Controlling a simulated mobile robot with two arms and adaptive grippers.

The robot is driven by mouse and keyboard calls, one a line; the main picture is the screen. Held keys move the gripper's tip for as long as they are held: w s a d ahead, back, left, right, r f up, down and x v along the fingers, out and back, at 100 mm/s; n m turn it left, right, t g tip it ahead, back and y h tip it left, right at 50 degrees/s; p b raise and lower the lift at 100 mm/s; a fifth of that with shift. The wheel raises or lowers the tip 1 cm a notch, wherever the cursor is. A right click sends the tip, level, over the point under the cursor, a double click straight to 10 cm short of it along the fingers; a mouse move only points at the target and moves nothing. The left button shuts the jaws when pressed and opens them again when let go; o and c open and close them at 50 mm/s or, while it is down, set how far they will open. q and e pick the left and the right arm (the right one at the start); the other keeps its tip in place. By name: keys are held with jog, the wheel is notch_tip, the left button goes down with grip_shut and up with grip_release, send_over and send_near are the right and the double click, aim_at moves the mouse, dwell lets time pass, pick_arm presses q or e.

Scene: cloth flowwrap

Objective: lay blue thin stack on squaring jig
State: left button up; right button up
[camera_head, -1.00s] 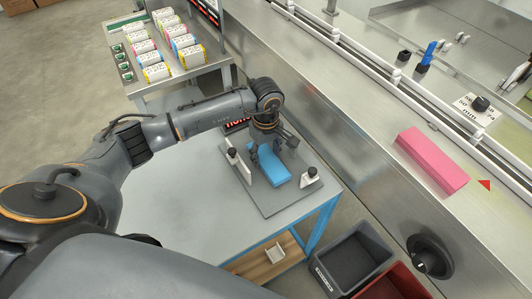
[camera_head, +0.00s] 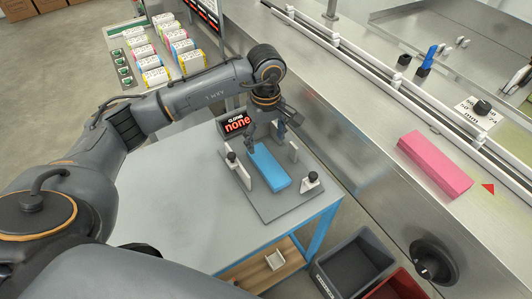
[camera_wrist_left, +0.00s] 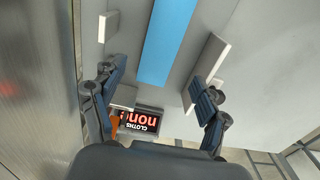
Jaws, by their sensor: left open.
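The blue thin stack (camera_head: 270,167) lies flat on the squaring jig (camera_head: 283,207), a grey plate with white upright fences, between the fences. In the left wrist view the stack (camera_wrist_left: 168,40) runs up the middle, with a white fence (camera_wrist_left: 208,62) to its right. My left gripper (camera_head: 266,133) is above the far end of the jig, apart from the stack. In the left wrist view its two fingers (camera_wrist_left: 157,103) are spread wide with nothing between them. My right gripper is not in view.
A pink stack (camera_head: 435,164) lies on the steel machine deck at the right. A grey bin (camera_head: 350,262) and a red bin (camera_head: 398,285) stand below. The grey table (camera_head: 165,200) is clear left of the jig.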

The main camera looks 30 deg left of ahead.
pick_arm(q)
notch_tip(320, 180, up, 4)
jog(key=shift+f, duration=0.2)
dwell(0.4)
